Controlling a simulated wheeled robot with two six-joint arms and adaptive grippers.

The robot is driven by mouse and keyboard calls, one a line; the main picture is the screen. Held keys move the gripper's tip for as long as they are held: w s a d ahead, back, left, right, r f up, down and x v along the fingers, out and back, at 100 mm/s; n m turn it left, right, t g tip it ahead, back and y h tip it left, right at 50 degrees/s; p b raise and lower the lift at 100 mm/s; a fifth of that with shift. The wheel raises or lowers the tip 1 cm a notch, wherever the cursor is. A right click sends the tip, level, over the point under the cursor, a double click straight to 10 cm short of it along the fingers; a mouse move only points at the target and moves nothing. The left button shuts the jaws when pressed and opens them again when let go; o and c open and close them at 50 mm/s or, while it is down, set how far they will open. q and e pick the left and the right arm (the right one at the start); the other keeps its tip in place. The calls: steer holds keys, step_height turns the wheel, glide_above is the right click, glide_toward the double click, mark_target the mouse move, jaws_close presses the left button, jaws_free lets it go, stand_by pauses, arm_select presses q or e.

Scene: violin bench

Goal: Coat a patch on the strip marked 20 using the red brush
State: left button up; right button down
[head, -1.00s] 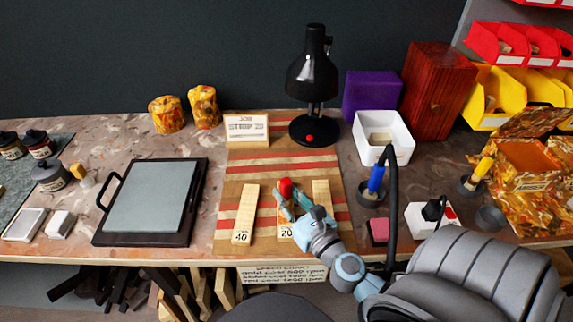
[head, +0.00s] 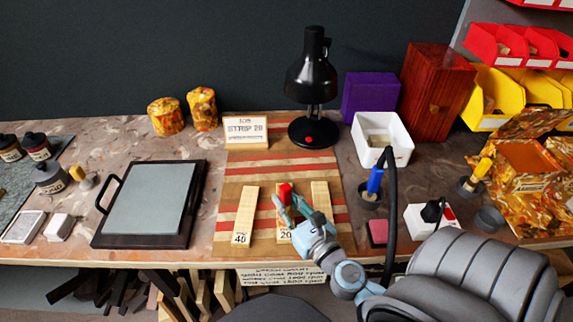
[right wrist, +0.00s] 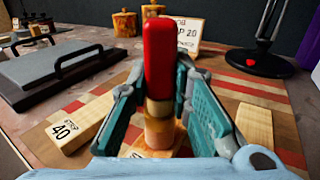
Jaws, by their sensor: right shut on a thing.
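The red brush (head: 285,191) stands roughly upright in my right gripper (head: 291,206), which is shut on it. In the right wrist view the red handle (right wrist: 159,55) rises above the jaws, and its brass ferrule and pale bristles (right wrist: 160,133) point down between the fingers. The strip marked 20 (head: 285,237) lies under the gripper and is partly hidden by it. The bristle end is over this strip; I cannot tell whether it touches, and no coated patch can be made out. My left gripper is not in view.
The strip marked 40 (head: 246,214) lies to the left and another pale strip (head: 320,196) to the right. A sign (head: 246,131) and a black lamp (head: 312,88) stand behind. A blue-handled tool (head: 375,180) stands in a holder at right.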

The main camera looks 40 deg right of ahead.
steer(key=shift+w+d+r, duration=0.1)
steer(key=shift+w+d, duration=0.55)
steer(key=shift+w, duration=0.25)
steer(key=shift+w+d+p, duration=0.35)
steer(key=shift+w+d, duration=0.7)
steer(key=shift+w, duration=0.3)
steer(key=shift+w+d, duration=0.6)
steer(key=shift+w, duration=0.2)
steer(key=shift+w+d, duration=0.55)
steer(key=shift+w, duration=0.2)
steer(key=shift+w+d+f, duration=0.2)
steer(key=shift+w+d, duration=0.75)
steer(key=shift+w, duration=0.25)
step_height(320, 180, up, 6)
steer(key=p, duration=0.5)
steer(key=shift+p, duration=0.35)
